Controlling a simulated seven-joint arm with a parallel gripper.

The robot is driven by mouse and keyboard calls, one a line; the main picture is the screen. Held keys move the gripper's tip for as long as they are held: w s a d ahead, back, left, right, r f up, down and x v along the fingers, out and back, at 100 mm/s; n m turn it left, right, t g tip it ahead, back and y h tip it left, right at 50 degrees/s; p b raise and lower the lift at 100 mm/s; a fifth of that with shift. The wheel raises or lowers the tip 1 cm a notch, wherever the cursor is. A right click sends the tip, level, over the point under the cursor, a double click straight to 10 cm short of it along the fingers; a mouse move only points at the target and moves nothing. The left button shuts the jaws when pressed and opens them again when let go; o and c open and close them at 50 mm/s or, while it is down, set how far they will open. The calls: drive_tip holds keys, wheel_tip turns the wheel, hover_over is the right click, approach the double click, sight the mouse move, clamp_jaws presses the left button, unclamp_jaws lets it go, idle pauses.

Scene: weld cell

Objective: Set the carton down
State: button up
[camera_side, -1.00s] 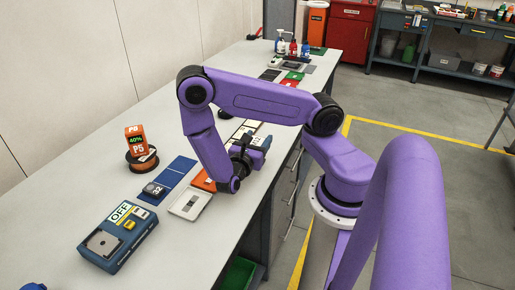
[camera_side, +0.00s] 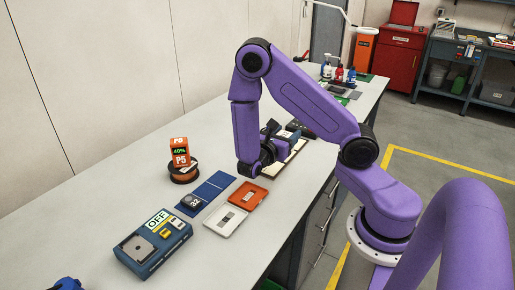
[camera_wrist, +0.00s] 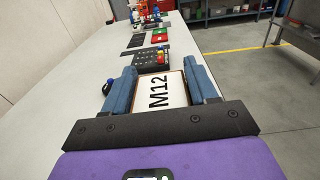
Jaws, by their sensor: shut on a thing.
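The carton (camera_wrist: 158,92) has a white top marked M12 and a thin brown edge. In the wrist view it sits between the two blue fingers of my gripper (camera_wrist: 160,84), which is shut on it. In the side view my gripper (camera_side: 282,140) is low over the bench, beyond the orange tray, and its wrist hides most of what it holds. A pale flat thing with a brown edge (camera_side: 291,157) shows just below the gripper there. I cannot tell whether the carton touches the surface under it.
A keypad device (camera_wrist: 152,57) lies just beyond the carton. Nearer the side camera are an orange tray (camera_side: 248,195), a white tray (camera_side: 225,221), blue pads (camera_side: 215,186), a blue OFF box (camera_side: 152,250) and an orange P5 block (camera_side: 180,157). The bench's left side is mostly clear.

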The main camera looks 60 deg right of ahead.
drive_tip(key=w+d+r, duration=0.3)
drive_tip(key=w+d, duration=0.1)
drive_tip(key=w, duration=0.2)
drive_tip(key=w+d+f, duration=0.2)
drive_tip(key=w+f, duration=0.1)
drive_tip(key=w+d+f, duration=0.2)
drive_tip(key=w+f, duration=0.1)
drive_tip(key=w, duration=0.1)
drive_tip(key=w+d+f, duration=0.3)
drive_tip(key=w+f, duration=0.1)
drive_tip(key=shift+w, duration=0.25)
drive_tip(key=shift+w+f, duration=0.1)
drive_tip(key=shift+f, duration=1.55)
drive_tip(key=o, duration=1.4)
drive_tip(key=shift+f, duration=0.15)
